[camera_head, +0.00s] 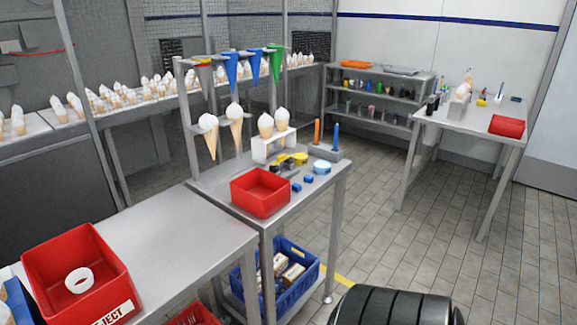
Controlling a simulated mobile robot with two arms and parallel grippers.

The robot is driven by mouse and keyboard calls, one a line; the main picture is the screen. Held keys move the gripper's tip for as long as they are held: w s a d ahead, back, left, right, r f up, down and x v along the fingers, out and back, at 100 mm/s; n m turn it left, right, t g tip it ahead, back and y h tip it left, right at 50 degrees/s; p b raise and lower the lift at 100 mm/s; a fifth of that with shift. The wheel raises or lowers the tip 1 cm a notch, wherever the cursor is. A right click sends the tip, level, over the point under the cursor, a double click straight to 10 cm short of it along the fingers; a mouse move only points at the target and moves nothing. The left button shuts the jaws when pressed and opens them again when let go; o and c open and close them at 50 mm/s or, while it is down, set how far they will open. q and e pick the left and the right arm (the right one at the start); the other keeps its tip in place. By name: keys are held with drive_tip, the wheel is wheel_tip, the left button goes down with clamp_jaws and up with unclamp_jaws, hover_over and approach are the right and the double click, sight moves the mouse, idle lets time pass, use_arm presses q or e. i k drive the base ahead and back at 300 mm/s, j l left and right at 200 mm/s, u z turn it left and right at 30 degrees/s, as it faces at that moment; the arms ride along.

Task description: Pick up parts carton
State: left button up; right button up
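Several small brown-and-white cartons (291,273) lie in a blue crate (308,279) under the middle steel table, partly hidden by its walls. I cannot tell which of them, if any, is the parts carton. Neither of my grippers shows in the head view, so nothing is seen held.
The middle table (225,201) carries an empty-looking red bin (261,192), a white cone holder (262,152) and small blue parts. A red reject bin (98,261) holding a white ring stands at the left front. Tiled floor (375,245) is open between the middle and right tables (470,125).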

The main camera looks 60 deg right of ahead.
sight(295, 272)
drive_tip(key=z, duration=2.4)
drive_tip(key=i+l+z, duration=0.15)
drive_tip(key=i+z, duration=0.65)
drive_tip(key=i, duration=0.2)
drive_tip(key=i+l, duration=0.1)
drive_tip(key=i, duration=1.05)
drive_tip(key=i+l, duration=0.1)
drive_tip(key=i, duration=1.05)
drive_tip(key=i+j+u, duration=0.1)
drive_tip(key=i+u, duration=0.85)
drive_tip(key=i+l+u, duration=0.25)
drive_tip(key=u, duration=0.25)
drive_tip(key=i+j+u, duration=0.2)
drive_tip(key=i+u, duration=0.65)
drive_tip(key=i+l+u, duration=0.1)
drive_tip(key=i+u, duration=0.55)
drive_tip(key=i, duration=0.3)
drive_tip(key=i+u, duration=0.2)
drive_tip(key=i, duration=0.3)
drive_tip(key=i+l+u, duration=0.2)
drive_tip(key=i, duration=0.25)
drive_tip(key=i+l+u, duration=0.2)
drive_tip(key=i, duration=0.3)
